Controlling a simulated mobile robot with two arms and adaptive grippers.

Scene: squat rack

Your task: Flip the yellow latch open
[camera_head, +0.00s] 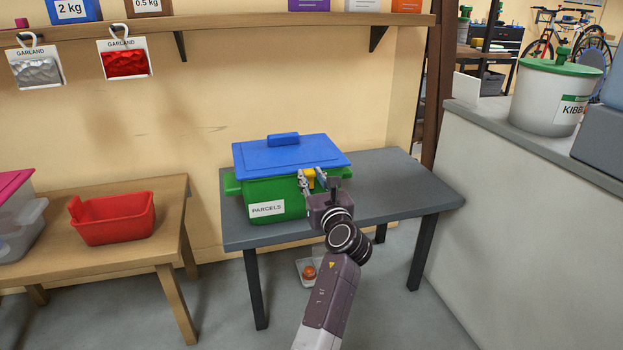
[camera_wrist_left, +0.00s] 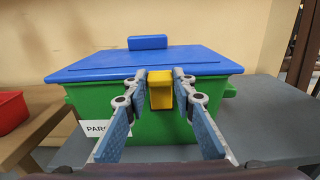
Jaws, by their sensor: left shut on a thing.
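A green box (camera_head: 258,190) labelled PARCELS stands on a grey table, with a blue lid (camera_head: 290,155) lying on top. The yellow latch (camera_head: 309,176) is on the front of the box just under the lid edge. My left gripper (camera_head: 313,179) is at the front of the box, shut on the latch. In the left wrist view the yellow latch (camera_wrist_left: 160,90) sits between the fingertips, with a finger on either side. The gripper hides part of the box front. My right gripper is not in view.
The grey table (camera_head: 400,190) has free room right of the box. A wooden table at the left holds a red bin (camera_head: 115,218). A wall shelf (camera_head: 220,22) runs above. A grey counter with a kibble bucket (camera_head: 553,95) stands at the right.

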